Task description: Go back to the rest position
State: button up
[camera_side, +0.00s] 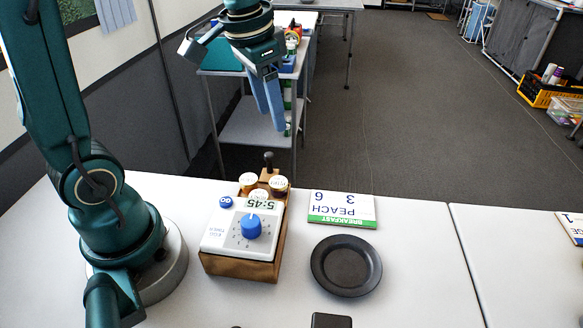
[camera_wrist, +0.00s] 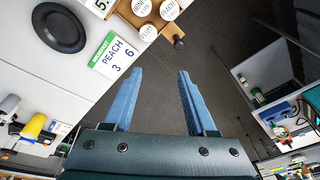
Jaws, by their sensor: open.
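My gripper (camera_side: 268,104) is raised in the air above the far edge of the white table (camera_side: 412,262). Its two blue fingers point down and hold nothing. In the wrist view my gripper (camera_wrist: 157,98) shows its fingers spread apart with a clear gap between them. The gripper is well apart from everything on the table.
On the table stand a timer box (camera_side: 243,240) reading 5:45 with a blue knob, several round-lidded jars (camera_side: 248,181) behind it, a PEACH 3 6 card (camera_side: 342,208) and a dark plate (camera_side: 346,266). A metal cart (camera_side: 250,125) stands beyond.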

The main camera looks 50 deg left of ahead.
jog(key=s+d+n+t, duration=0.1)
jog(key=s+d+t, duration=0.2)
jog(key=s, duration=0.8)
jog(key=shift+d+f, duration=0.3)
jog(key=shift+d, duration=0.9)
jog(key=o, duration=0.6)
jog(key=shift+o, duration=0.4)
jog(key=shift+s+n, duration=0.15)
jog(key=shift+n, duration=0.25)
jog(key=w+a+r+n+g, duration=0.35)
jog(key=w+n+g, duration=0.25)
jog(key=w+n, duration=0.25)
notch_tip(320, 180, down, 11)
jog(key=shift+a+r, duration=0.15)
jog(key=shift+a, duration=0.2)
